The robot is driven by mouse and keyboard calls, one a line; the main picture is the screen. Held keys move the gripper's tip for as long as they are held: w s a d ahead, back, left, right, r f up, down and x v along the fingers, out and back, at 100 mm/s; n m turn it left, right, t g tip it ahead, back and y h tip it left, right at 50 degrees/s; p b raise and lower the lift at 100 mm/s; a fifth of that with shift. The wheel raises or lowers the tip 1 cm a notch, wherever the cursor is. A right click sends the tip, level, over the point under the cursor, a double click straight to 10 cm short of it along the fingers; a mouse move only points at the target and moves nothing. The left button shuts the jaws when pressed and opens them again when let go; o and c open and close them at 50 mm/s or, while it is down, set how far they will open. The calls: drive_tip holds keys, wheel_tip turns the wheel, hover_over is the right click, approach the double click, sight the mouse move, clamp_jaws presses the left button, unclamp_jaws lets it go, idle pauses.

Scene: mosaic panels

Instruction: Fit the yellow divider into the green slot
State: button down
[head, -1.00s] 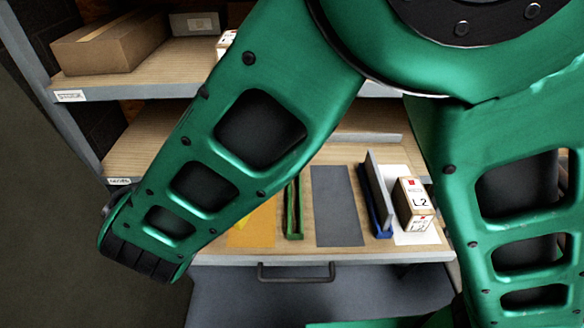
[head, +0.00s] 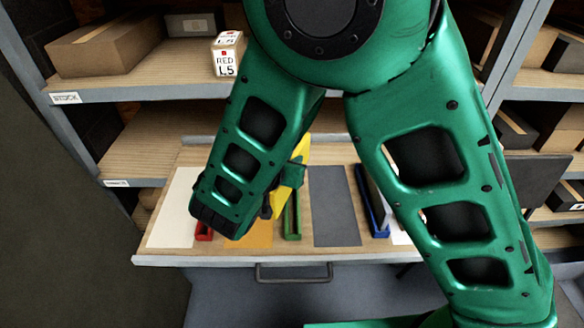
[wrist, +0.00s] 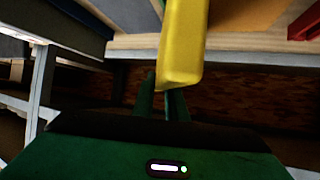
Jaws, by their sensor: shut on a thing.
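The yellow divider (head: 303,150) is held upright and tilted in my gripper (head: 290,176), above the pull-out board. In the wrist view the divider (wrist: 182,45) rises from between my gripper's fingers (wrist: 164,104). The green slot (head: 292,220) is a narrow channel on the board, close below the gripper and divider in the head view. The divider appears above the slot and apart from it, though the exact gap is hard to tell. My arm hides part of the board to the left. The slot is not clearly seen in the wrist view.
An orange panel (head: 259,234) and a red slot (head: 204,232) lie left of the green slot. A box marked RED L5 (head: 228,55) stands on the upper shelf.

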drive_tip(key=shift+f, duration=1.45)
drive_tip(key=shift+f, duration=0.45)
drive_tip(key=c, duration=1.8)
unclamp_jaws()
drive_tip(key=shift+o, duration=0.2)
drive_tip(key=shift+r, duration=0.1)
drive_tip(key=shift+r, duration=0.25)
wheel_tip(320, 180, up, 6)
hover_over(278, 198)
drive_tip(key=w, duration=0.1)
drive_tip(key=shift+w+a, duration=0.1)
drive_tip(key=shift+w, duration=0.05)
